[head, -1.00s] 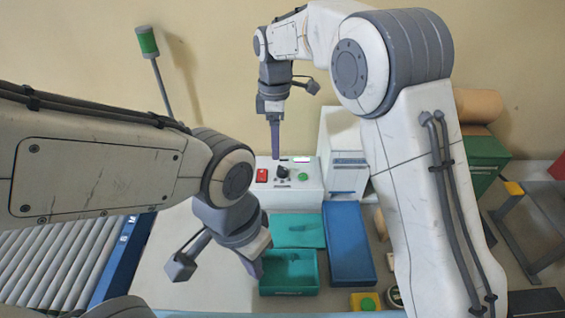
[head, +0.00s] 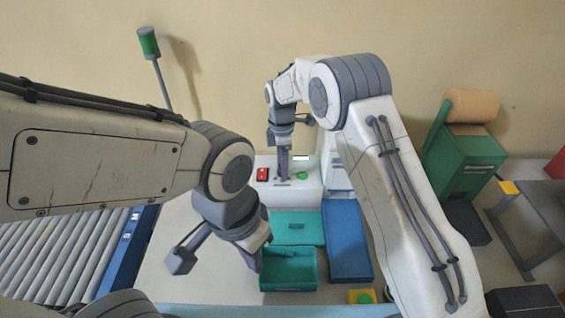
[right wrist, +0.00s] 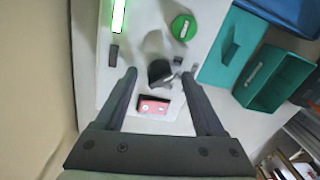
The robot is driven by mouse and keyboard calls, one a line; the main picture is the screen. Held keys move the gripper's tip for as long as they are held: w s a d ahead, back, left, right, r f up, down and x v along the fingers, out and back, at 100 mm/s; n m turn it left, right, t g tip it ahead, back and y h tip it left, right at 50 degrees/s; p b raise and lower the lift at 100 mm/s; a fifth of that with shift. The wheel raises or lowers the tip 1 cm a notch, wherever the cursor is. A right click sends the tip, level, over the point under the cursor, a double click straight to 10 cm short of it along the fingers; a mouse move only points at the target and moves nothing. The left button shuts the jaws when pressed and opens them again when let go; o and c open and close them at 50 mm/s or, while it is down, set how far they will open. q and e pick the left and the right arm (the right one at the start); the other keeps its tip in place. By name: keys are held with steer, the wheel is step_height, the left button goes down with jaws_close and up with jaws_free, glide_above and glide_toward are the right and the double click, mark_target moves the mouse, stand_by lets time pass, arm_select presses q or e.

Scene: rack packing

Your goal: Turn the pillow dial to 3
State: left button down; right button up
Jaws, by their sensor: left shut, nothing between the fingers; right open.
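The black dial (right wrist: 159,72) is on the white control box (head: 312,195), between a red switch (head: 263,174) and a green button (head: 302,176). My right gripper (head: 284,168) points down over the panel and hides the dial in the head view. In the right wrist view its open fingers (right wrist: 159,76) are on either side of the dial, with a gap to each side. The dial's setting is too blurred to read. A light bar (right wrist: 118,16) on the box glows green. My left gripper (head: 254,260) is shut and empty by the teal bin.
A teal open bin (head: 289,284), a teal tray (head: 297,228) and a blue lid-like panel (head: 347,240) lie in front of the box. A roller conveyor (head: 70,255) is at the left. A green cabinet (head: 460,165) stands at the right.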

steer(key=shift+f, duration=0.2)
steer(key=shift+c, duration=0.3)
jaws_close()
